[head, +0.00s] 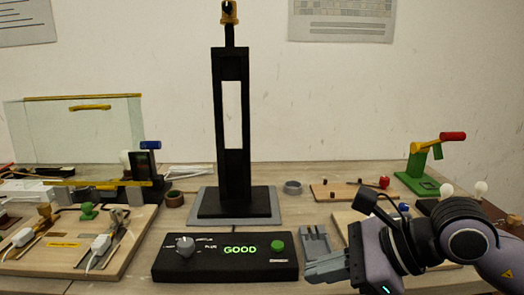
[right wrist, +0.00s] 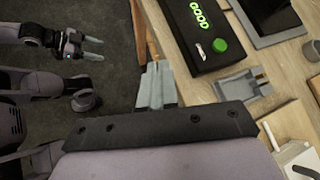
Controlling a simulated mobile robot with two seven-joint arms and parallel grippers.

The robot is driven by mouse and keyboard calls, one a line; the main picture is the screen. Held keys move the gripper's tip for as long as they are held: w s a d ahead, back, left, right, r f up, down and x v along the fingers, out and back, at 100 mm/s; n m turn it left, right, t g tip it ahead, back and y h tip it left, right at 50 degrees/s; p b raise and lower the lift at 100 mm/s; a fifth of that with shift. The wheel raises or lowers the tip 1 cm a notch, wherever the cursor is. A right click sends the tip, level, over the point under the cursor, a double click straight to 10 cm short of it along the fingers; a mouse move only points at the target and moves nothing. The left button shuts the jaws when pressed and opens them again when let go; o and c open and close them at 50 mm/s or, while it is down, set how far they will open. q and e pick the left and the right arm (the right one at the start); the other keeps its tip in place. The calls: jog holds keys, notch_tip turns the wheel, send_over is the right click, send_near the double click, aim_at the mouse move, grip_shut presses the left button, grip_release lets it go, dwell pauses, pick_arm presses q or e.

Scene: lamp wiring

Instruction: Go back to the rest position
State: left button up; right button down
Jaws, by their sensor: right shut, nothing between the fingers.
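My right gripper (head: 308,269) is at the lower right of the head view, in front of the workbench edge area and beside the black control box. It also shows in the right wrist view (right wrist: 157,72), where its two grey fingers lie together, empty and apart from the box. My left gripper (right wrist: 98,50) shows only in the right wrist view, at upper left over the dark floor. Its fingers stand apart with nothing between them. The left arm is not in the head view.
A black box (head: 225,270) with a lit "GOOD" and a green button stands at the front. A grey fixture (head: 316,243) is beside it. A tall black lamp stand (head: 232,170) rises behind. A wooden wiring board (head: 65,262) is at left, a green clamp (head: 417,172) at right.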

jog(key=s+a+r+m+y+p, duration=0.2)
jog(key=s+a+r+m+y, duration=0.15)
jog(key=a+m+y, duration=0.4)
jog(key=w+d+f+m+t+h+p, duration=0.15)
jog(key=d+f+m+t+h, duration=0.4)
jog(key=m, duration=0.95)
jog(key=w+d+f+m+t+h+p, duration=0.1)
jog(key=w+d+f+m+t+h, duration=0.2)
jog(key=d+f+m+t, duration=0.85)
jog(key=s+d+f+m+g+h+p, duration=0.1)
jog(key=s+f+m+g+h, duration=0.5)
jog(key=s+f+m+g, duration=0.4)
jog(key=s+f+m, duration=0.4)
jog(key=f+m, duration=0.1)
jog(key=m, duration=0.1)
jog(key=shift+s+d+f+g+h, duration=0.2)
jog(key=shift+d+f+g+h, duration=0.1)
jog(key=shift+g, duration=0.1)
